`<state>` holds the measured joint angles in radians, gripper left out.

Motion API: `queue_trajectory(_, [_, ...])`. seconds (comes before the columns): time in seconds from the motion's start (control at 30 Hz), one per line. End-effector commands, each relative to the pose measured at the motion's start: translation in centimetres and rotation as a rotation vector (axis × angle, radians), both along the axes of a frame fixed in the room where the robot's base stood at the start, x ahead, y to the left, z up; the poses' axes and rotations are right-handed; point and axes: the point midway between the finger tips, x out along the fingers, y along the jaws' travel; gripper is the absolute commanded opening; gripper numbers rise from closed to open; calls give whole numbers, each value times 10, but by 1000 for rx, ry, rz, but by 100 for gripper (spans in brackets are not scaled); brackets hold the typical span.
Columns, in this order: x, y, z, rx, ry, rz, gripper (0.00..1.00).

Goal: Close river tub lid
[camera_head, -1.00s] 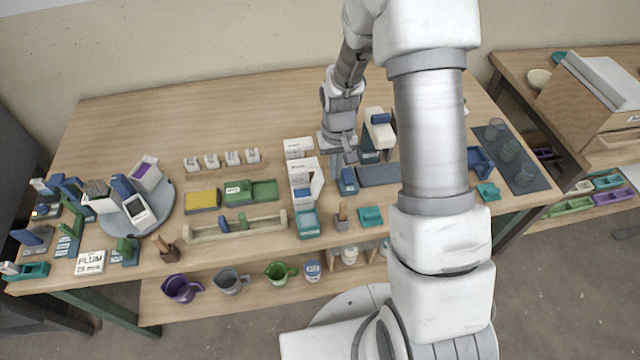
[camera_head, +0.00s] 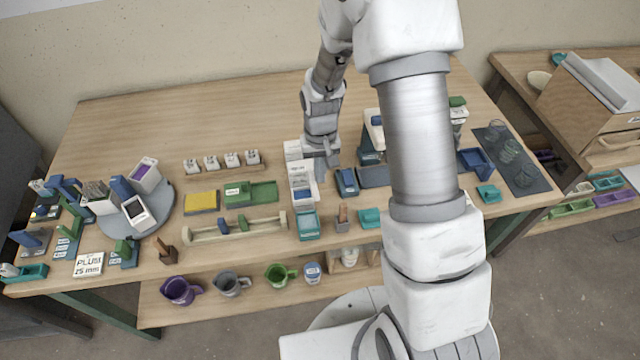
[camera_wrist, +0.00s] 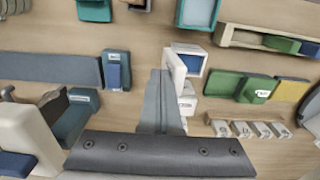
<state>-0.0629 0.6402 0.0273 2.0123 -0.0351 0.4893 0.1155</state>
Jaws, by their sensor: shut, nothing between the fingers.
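A white tub (camera_head: 300,176) stands at the middle of the table. In the wrist view its opening shows blue inside (camera_wrist: 192,63), and its white lid (camera_wrist: 175,69) stands raised along one side. I cannot read a river label on it. My gripper (camera_head: 321,178) is just to the right of this tub in the head view. In the wrist view the fingers (camera_wrist: 159,76) are shut and empty, with their tips close beside the outer face of the raised lid. I cannot tell whether they touch it. My wrist hides part of the tub's back in the head view.
Another white box (camera_head: 294,149) stands behind the tub, and a teal tray (camera_head: 308,225) lies in front. The back of the table is clear.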

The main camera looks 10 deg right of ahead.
Motion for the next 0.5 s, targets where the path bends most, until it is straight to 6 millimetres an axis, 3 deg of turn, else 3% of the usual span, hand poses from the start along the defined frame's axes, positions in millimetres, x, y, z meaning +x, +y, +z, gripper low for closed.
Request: queue_trajectory(0.5, [0, 22, 0, 0, 0, 1, 0])
